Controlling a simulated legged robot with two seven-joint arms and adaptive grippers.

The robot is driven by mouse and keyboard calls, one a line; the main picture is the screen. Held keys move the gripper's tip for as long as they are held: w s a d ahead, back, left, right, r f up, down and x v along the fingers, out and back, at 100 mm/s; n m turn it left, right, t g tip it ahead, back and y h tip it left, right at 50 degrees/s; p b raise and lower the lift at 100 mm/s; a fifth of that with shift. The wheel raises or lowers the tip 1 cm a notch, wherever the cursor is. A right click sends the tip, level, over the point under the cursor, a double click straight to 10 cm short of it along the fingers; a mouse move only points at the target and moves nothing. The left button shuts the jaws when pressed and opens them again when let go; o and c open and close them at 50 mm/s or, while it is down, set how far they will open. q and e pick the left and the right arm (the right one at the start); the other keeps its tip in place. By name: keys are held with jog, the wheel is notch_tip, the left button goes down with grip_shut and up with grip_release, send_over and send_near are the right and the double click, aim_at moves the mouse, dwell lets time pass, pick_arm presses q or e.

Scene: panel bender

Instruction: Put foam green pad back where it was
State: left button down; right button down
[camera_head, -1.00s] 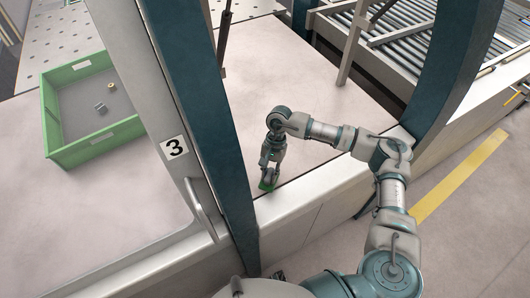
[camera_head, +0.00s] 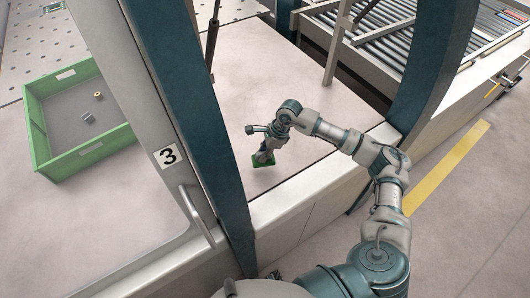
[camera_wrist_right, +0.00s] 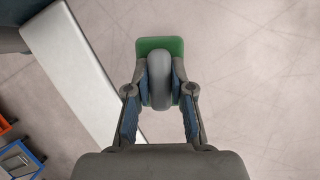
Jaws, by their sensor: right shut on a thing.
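The foam green pad (camera_head: 262,164) is a small bright green square with rounded corners. In the right wrist view the pad (camera_wrist_right: 160,43) has a rounded grey grip on it. My right gripper (camera_head: 266,154) is shut on this grip, one finger on each side, with the green part beyond the fingertips. The pad is at or just above the pale table surface, behind its front edge; I cannot tell whether it touches. In the wrist view my right gripper (camera_wrist_right: 160,90) hides part of the grip. My left gripper is not in view.
A green-walled crate (camera_head: 88,148) with small parts stands at the left. A dark blue post (camera_head: 190,110) and a grey frame marked 3 (camera_head: 168,156) stand between it and my right arm. A roller conveyor (camera_head: 400,25) is at the back right. The table (camera_head: 285,95) behind my gripper is clear.

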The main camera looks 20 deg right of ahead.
jog(key=w+d, duration=0.1)
jog(key=w, duration=0.1)
jog(key=w+d, duration=0.1)
jog(key=shift+w+d+f+p, duration=0.15)
jog(key=shift+w+d+p, duration=0.2)
jog(key=shift+w+d, duration=0.05)
jog(key=shift+w+d+f, duration=0.1)
jog(key=shift+f, duration=0.05)
notch_tip(320, 180, down, 3)
jog(key=shift+d+f+p, duration=0.1)
jog(key=shift+d+p, duration=0.05)
jog(key=shift+p, duration=0.45)
jog(key=shift+w+d+f, duration=0.1)
jog(key=shift+f, duration=0.05)
jog(key=c, duration=1)
grip_release()
pick_arm(q)
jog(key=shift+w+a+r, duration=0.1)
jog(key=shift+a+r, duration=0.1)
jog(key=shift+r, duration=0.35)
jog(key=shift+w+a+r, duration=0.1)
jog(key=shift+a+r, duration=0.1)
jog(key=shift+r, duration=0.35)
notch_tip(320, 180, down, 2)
jog(key=b, duration=0.2)
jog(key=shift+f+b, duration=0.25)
jog(key=shift+b, duration=0.1)
pick_arm(e)
jog(key=v, duration=1.2)
